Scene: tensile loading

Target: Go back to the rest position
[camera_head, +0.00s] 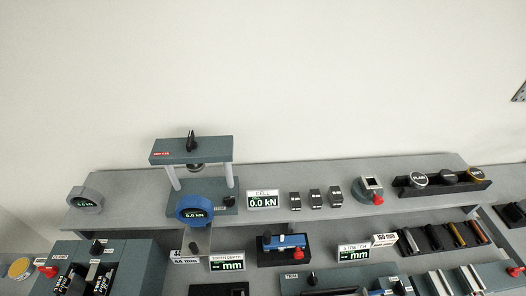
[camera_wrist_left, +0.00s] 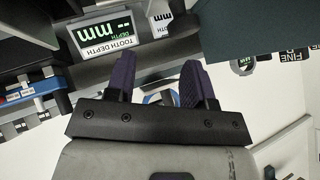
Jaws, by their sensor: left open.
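My left gripper (camera_wrist_left: 158,80) shows in the left wrist view with its two dark purple fingers apart and nothing held between them. A bit of a blue and white round thing (camera_wrist_left: 152,98) shows behind the fingers, mostly hidden by the gripper body. The tooth depth display (camera_wrist_left: 104,36) appears upside down beyond the left finger. In the head view I cannot make out either gripper. My right gripper is in neither view.
The grey bench shelf (camera_head: 272,180) holds a press frame (camera_head: 192,150), a blue round gauge (camera_head: 194,210), a cell display (camera_head: 263,200), small dark blocks (camera_head: 315,198) and a rack of knobs (camera_head: 447,185). Below are the stretch display (camera_head: 354,253) and a blue device (camera_head: 285,242). Space above is clear.

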